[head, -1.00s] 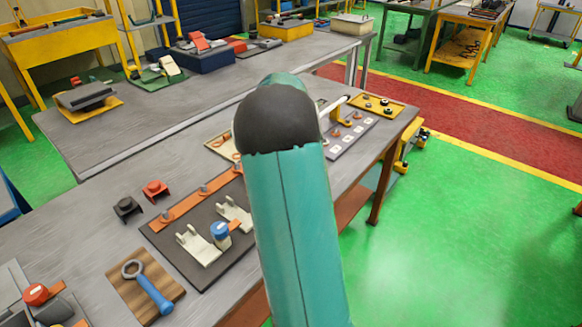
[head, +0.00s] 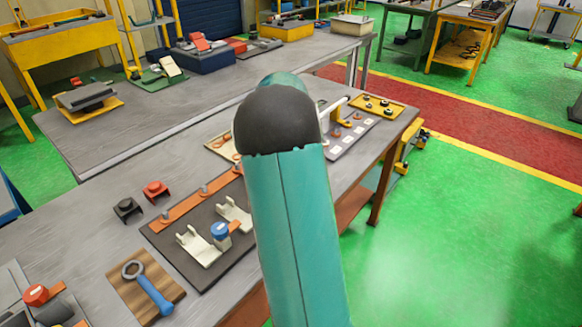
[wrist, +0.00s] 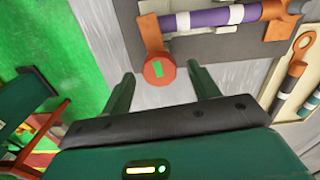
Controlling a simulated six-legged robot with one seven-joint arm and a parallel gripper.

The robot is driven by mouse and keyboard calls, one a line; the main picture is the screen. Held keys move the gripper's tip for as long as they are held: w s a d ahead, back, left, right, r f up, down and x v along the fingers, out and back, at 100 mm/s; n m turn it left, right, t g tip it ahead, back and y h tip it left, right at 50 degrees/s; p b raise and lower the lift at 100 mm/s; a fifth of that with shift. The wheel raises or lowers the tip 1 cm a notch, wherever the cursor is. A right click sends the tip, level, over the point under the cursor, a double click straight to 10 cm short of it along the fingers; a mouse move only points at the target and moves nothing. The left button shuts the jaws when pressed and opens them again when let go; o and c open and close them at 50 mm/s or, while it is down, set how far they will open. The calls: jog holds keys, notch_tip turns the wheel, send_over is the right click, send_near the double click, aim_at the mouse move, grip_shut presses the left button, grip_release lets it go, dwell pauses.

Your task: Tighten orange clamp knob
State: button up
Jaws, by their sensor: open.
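The round orange knob (wrist: 159,72) with a green mark on its face shows in the wrist view, at the end of an orange arm beside a purple bar with white bands (wrist: 222,17). My gripper (wrist: 161,77) is open, with one dark green finger on each side of the knob. Gaps show between the fingers and the knob, and nothing is held. How far the fingertips are from the knob in depth I cannot tell. In the head view my teal arm hides the gripper and whatever is in front of it.
In the wrist view a cream tray (wrist: 289,98) with an orange-ringed tool lies at the right. In the head view a dark fixture plate (head: 204,278), a blue-handled ring tool (head: 148,288) and red and black blocks lie on the grey bench. Green floor (head: 470,240) is open at right.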

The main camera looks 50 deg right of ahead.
notch_tip(320, 180, up, 14)
jog(key=shift+f, duration=0.25)
jog(key=shift+a, duration=0.15)
dwell(0.4)
jog(key=s+a+r+n+t, duration=0.1)
jog(key=s+a+r+n, duration=0.15)
jog(key=a, duration=0.55)
jog(key=s+a+r+n+t, duration=0.1)
jog(key=a+n, duration=0.2)
jog(key=a, duration=0.5)
jog(key=s+a+r+n+t, duration=0.1)
jog(key=s+a+r+n, duration=0.15)
jog(key=a, duration=0.45)
jog(key=s+a+f+n+t, duration=0.1)
jog(key=s+a+f+n, duration=0.2)
jog(key=a, duration=0.4)
jog(key=s+a+f+n+t, duration=0.1)
jog(key=s+a+f+n, duration=0.1)
jog(key=s+a+n, duration=0.3)
jog(key=s+a, duration=0.2)
jog(key=s, duration=0.1)
jog(key=shift+a+f+t, duration=0.3)
jog(key=shift+a+f, duration=0.1)
